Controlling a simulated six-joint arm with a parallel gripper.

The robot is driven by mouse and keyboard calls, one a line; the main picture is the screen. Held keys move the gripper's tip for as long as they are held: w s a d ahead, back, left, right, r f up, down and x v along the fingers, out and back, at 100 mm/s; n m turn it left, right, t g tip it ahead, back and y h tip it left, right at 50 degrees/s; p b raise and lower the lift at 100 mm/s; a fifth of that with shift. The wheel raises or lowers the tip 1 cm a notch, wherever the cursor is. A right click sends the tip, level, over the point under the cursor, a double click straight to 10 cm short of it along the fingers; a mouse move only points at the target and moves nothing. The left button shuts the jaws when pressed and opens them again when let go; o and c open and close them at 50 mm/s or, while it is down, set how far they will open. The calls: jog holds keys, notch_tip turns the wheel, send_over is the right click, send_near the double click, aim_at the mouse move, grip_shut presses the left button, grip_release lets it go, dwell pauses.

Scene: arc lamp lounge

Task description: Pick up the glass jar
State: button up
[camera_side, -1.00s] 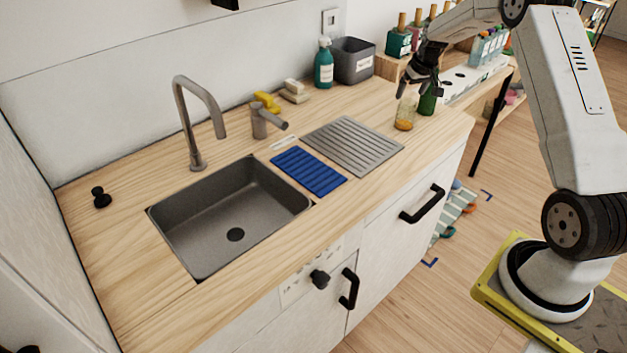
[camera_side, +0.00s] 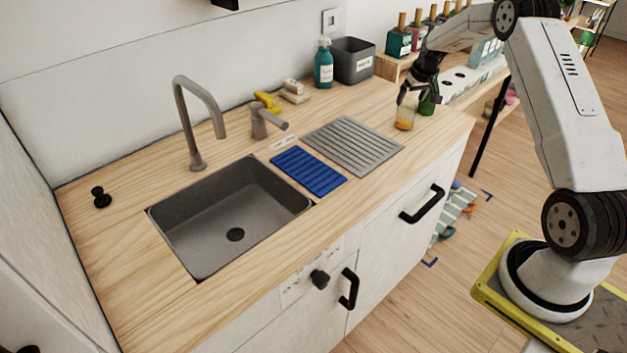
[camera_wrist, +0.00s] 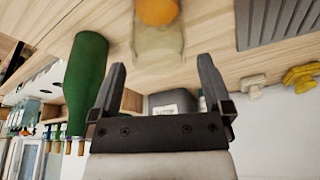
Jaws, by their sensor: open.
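The glass jar (camera_side: 404,115) stands on the wooden counter near its right end, clear with something orange inside at the bottom. In the wrist view the glass jar (camera_wrist: 158,42) lies just beyond the fingertips, roughly in line with the gap between them. My gripper (camera_side: 411,92) is open and tilted downward at the jar's upper part. In the wrist view my gripper (camera_wrist: 162,68) shows both fingers spread with nothing held between them. Whether a finger touches the jar is too small to tell.
A green bottle (camera_side: 429,100) stands close beside the jar, and in the wrist view the bottle (camera_wrist: 84,80) is near the left finger. A ribbed metal drainer (camera_side: 352,146) lies left of the jar. A grey bin (camera_side: 353,62) and spray bottle (camera_side: 324,66) stand behind.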

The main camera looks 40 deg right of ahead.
aim_at(407, 108)
jog(key=shift+x, duration=2.5)
jog(key=shift+d, duration=0.1)
jog(key=c, duration=1.2)
